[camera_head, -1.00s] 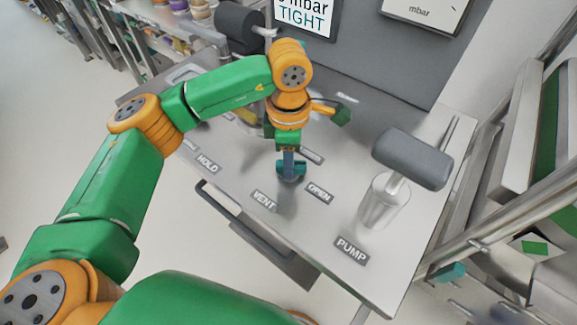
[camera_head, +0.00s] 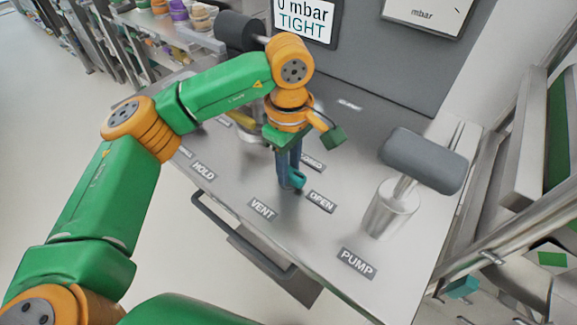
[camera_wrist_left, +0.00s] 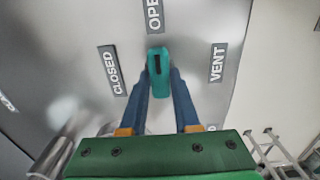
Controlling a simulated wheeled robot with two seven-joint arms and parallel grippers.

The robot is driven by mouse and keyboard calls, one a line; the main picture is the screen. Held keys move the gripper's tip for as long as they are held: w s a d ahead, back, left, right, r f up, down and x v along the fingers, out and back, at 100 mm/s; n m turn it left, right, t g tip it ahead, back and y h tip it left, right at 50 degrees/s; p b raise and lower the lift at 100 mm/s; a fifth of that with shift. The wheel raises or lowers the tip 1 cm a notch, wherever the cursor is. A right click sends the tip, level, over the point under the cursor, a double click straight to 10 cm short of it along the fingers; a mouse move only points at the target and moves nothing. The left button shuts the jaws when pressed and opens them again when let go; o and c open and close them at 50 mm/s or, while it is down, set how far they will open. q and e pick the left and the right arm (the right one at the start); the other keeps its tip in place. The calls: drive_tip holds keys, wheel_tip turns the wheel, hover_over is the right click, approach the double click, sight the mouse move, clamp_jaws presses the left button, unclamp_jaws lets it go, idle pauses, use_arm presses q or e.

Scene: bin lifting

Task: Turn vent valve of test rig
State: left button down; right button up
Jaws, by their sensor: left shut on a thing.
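The vent valve has a teal handle (camera_head: 297,179) on the grey bench top, between the VENT label (camera_head: 262,209) and the CLOSED label (camera_head: 313,161), close to the OPEN label (camera_head: 321,201). My left gripper (camera_head: 289,178) points down over it, its blue fingers shut on the handle. In the left wrist view the teal handle (camera_wrist_left: 158,85) sits between the two fingers. Its dark mark lies at the end facing the OPEN label (camera_wrist_left: 154,15); CLOSED is left and VENT right. The valve's base is hidden. My right gripper is not in view.
A pump with a grey grip (camera_head: 424,160) stands right of the valve. A display (camera_head: 306,19) at the back reads "0 mbar TIGHT". A dark rail (camera_head: 240,232) runs along the bench's front edge. Shelves with jars stand at the back left.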

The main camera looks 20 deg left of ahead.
sight(290, 170)
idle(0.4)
use_arm(q)
drive_tip(key=c, duration=0.6)
unclamp_jaws()
drive_tip(key=shift+d, duration=0.1)
drive_tip(key=shift+c, duration=0.2)
drive_tip(key=shift+r, duration=0.1)
wheel_tip(290, 170, up, 7)
